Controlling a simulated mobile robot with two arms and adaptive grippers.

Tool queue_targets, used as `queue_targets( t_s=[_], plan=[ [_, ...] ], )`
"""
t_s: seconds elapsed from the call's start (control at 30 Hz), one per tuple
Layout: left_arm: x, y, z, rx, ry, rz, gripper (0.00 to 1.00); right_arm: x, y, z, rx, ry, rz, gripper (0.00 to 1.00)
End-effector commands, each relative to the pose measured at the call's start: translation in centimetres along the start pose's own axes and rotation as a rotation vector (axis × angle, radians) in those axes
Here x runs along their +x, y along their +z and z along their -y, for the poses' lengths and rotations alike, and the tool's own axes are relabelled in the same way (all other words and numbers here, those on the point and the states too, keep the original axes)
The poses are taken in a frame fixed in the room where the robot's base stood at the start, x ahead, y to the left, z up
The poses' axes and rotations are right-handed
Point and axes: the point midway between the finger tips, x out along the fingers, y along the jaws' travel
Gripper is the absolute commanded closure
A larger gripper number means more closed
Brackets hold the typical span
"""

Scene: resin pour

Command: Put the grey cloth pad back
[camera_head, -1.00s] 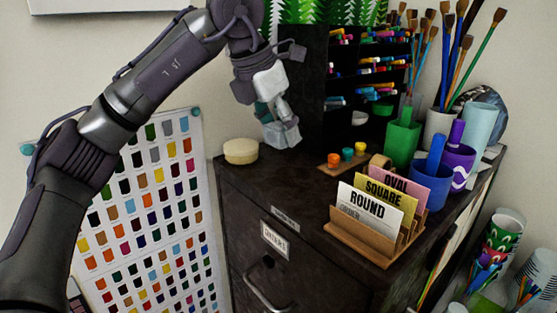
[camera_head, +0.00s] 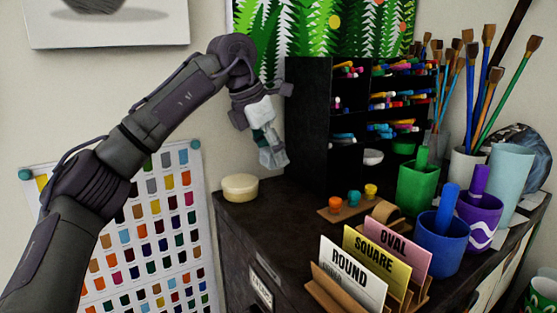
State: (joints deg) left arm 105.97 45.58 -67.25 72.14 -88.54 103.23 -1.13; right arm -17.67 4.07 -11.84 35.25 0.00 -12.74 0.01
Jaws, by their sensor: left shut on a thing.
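My left gripper (camera_head: 264,135) comes in from the left and points down above the back left part of the dark cabinet top. It is shut on the grey cloth pad (camera_head: 273,157), a small pale grey piece at its fingertips, partly hidden by the fingers. The pad hangs above the cabinet top, in front of the black marker rack and to the right of a round cream tub. My right gripper is not in view.
The round cream tub (camera_head: 239,187) stands at the cabinet's (camera_head: 240,222) left back corner. Paint pots on a wooden strip (camera_head: 329,215), a card holder (camera_head: 330,290), a green cup (camera_head: 416,189) and a blue cup (camera_head: 440,240) fill the right. The black marker rack (camera_head: 306,125) stands behind.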

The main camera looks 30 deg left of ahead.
Motion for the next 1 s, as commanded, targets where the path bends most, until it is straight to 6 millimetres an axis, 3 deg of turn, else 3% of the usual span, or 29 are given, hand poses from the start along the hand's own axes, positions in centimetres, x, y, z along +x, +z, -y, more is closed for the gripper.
queue_targets(
  t_s=[0.03, 0.13, 0.33, 0.43, 0.67, 0.87, 1.0],
  plan=[
    [-0.2, 1.0, -0.8, -0.004, -0.003, -0.002, 0.80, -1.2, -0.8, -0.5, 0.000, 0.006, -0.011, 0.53],
    [0.4, 2.1, -2.1, -0.004, -0.001, -0.001, 0.80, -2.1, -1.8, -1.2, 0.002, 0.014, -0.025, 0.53],
    [1.3, 3.9, -4.1, -0.003, -0.001, -0.002, 0.80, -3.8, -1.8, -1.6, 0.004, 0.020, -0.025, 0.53],
    [3.0, 2.9, -4.0, 0.000, 0.000, -0.004, 0.80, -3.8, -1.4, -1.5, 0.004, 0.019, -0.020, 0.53],
    [4.5, 2.3, -4.0, -0.001, 0.000, 0.000, 0.80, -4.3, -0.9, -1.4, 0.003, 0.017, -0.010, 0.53],
    [7.1, 1.1, -3.9, 0.000, -0.001, -0.004, 0.80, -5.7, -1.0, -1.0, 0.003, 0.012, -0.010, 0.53],
    [7.8, 1.2, -4.2, -0.001, 0.000, 0.000, 0.80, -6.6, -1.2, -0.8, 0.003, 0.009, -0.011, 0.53]
  ],
)
